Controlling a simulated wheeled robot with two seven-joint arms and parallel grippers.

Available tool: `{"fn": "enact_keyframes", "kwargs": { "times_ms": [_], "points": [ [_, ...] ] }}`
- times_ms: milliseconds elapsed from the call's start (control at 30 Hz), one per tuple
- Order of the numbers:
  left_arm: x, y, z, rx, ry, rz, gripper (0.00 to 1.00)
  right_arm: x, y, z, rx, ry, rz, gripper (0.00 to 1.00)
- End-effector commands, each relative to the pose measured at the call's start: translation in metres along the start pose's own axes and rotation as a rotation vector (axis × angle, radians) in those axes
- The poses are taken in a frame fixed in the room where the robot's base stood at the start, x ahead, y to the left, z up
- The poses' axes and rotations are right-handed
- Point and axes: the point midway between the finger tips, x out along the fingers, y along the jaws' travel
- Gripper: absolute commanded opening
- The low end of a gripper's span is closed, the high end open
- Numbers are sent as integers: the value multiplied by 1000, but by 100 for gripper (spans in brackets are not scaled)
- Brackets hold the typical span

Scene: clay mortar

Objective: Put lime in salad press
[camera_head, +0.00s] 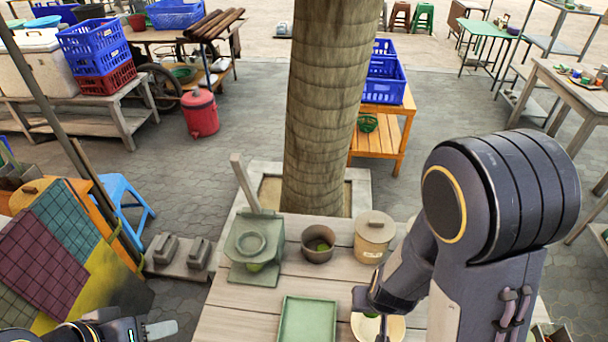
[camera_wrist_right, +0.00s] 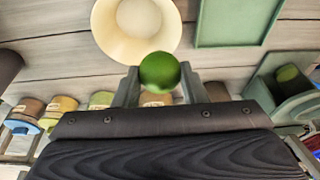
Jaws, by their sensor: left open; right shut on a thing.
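The green salad press (camera_head: 270,228), with a round ring and a raised handle, stands at the table's back left; it also shows at the right of the right wrist view (camera_wrist_right: 262,92). A round green thing (camera_wrist_right: 287,74) shows at the press there. My right gripper (camera_wrist_right: 158,88) is shut on a green lime (camera_wrist_right: 160,70), over the table near the cream bowl (camera_wrist_right: 108,42). In the head view my right arm partly hides this bowl (camera_head: 396,328). My left gripper (camera_head: 160,329) is open and empty at the lower left, left of the table.
A brown pot (camera_head: 318,256) with something green inside and a lidded tan pot (camera_head: 372,246) stand right of the press. A green tray (camera_head: 307,322) lies in front. A tree trunk (camera_head: 325,110) rises behind the table (camera_head: 232,318). Sloped tiled panels (camera_head: 40,245) stand at left.

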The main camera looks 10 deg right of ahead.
Motion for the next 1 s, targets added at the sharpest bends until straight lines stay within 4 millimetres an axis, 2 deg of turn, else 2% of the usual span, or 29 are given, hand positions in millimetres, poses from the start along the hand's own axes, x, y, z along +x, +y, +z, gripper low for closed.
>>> {"fn": "enact_keyframes", "kwargs": {
  "times_ms": [200, 300, 400, 500, 833, 1000],
  "points": [
    [12, -6, 6, 0, 0, 0, 42, 27, -18, -69, -117, 6, -45, 12],
    [15, -7, 8, 0, 0, 0, 42, 32, -21, -94, -164, 5, -49, 12],
    [16, -8, 8, 0, 0, 0, 42, 35, -21, -108, -194, 1, -49, 12],
    [16, -8, 8, 0, 0, 0, 42, 35, -22, -113, -207, 0, -46, 12],
    [16, -8, 8, 0, 0, 0, 42, 34, -22, -113, -205, 0, -47, 12],
    [27, -12, 14, 0, 0, 0, 42, 34, -36, -101, -205, 1, -47, 12]
  ]
}}
